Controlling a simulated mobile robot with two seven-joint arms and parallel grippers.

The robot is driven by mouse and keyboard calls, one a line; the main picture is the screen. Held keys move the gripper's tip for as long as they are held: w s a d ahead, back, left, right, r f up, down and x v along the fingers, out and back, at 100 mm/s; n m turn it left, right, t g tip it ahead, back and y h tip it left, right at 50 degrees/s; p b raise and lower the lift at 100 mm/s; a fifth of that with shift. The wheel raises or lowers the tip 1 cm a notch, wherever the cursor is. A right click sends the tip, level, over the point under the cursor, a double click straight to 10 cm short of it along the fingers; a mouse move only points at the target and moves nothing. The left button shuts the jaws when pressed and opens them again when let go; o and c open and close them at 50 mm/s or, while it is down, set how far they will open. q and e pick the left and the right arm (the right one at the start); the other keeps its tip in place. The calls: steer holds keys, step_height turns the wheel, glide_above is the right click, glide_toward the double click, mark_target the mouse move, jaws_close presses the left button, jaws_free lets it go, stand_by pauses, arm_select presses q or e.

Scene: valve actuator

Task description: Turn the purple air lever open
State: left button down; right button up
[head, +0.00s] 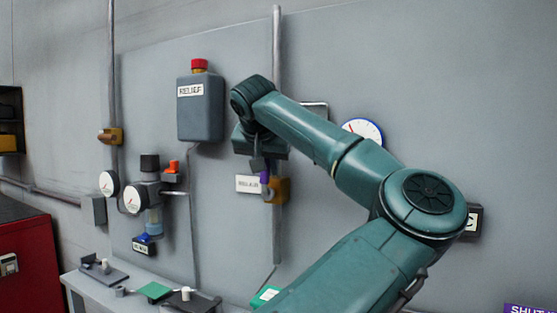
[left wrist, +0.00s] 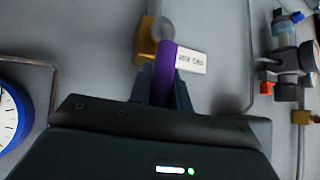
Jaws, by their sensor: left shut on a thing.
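The purple air lever (head: 264,178) shows as a short piece below my left gripper (head: 262,166) in the head view. It sits beside a brass valve body (head: 281,189) on a vertical grey pipe. In the left wrist view the purple lever (left wrist: 164,72) stands between the two dark fingers of my left gripper (left wrist: 162,85), which is shut on it. The brass valve body (left wrist: 146,42) is just beyond the fingertips. The fingers and palm hide part of the lever. My right gripper is in neither view.
A white label (head: 248,184) is beside the valve. A grey RELIEF box (head: 201,108) with a red cap hangs up left. Gauges and a regulator (head: 150,190) are further left. A blue-rimmed gauge (head: 362,131) is behind my arm. A bench (head: 90,287) stands below.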

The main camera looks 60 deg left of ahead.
arm_select(q)
steer(key=shift+s+a, duration=0.1)
steer(key=shift+a, duration=0.05)
stand_by(0.5)
steer(key=c, duration=1.3)
jaws_free()
steer(key=b+v, duration=0.1)
steer(key=v, duration=1.2)
steer(key=shift+s+a+r, duration=0.2)
